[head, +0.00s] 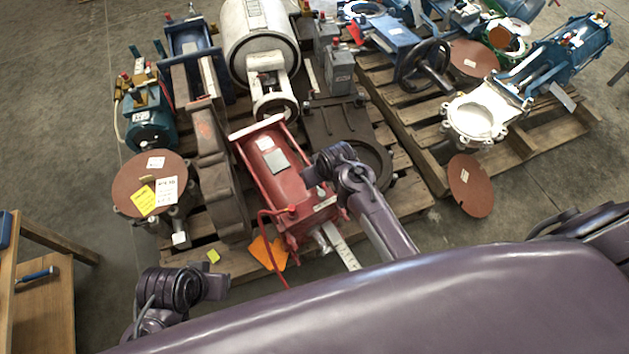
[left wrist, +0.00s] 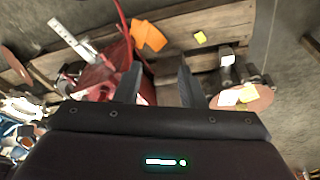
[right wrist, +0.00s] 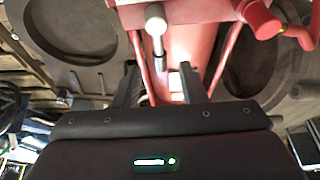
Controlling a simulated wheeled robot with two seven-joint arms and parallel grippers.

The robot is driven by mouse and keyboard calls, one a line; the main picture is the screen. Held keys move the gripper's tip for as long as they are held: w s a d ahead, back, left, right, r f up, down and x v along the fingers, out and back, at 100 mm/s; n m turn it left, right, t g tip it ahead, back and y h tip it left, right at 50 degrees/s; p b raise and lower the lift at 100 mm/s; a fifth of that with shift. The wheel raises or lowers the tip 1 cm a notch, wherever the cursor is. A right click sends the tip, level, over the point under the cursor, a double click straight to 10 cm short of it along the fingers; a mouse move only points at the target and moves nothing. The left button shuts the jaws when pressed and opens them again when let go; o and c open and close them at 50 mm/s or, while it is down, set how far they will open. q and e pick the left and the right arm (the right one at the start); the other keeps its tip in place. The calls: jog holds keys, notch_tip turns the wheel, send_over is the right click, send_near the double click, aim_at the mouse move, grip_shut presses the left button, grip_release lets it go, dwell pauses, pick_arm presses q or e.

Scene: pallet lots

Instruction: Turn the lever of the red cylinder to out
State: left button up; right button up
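The red cylinder (head: 280,175) lies on a wooden pallet in the middle of the head view. In the right wrist view, its red body (right wrist: 190,35) fills the upper middle. A lever (right wrist: 157,35) with a pale round hub and a dark tip points down towards my right gripper (right wrist: 160,82). That gripper is open; the lever's tip shows near the gap between its fingers, with no grip visible. My left gripper (left wrist: 160,82) is open and empty, and the red cylinder (left wrist: 98,82) shows beyond it. In the head view, the left gripper (head: 216,288) is at the lower left.
A brown flat casting (head: 212,150) stands left of the cylinder, and a dark plate with a round opening (head: 340,125) lies right. A red hose (head: 268,235) and orange tag (head: 268,253) are at the near end. Another loaded pallet (head: 415,130) is at right.

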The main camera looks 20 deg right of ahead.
jog(key=shift+b+x, duration=0.35)
jog(key=shift+x, duration=1.1)
grip_shut()
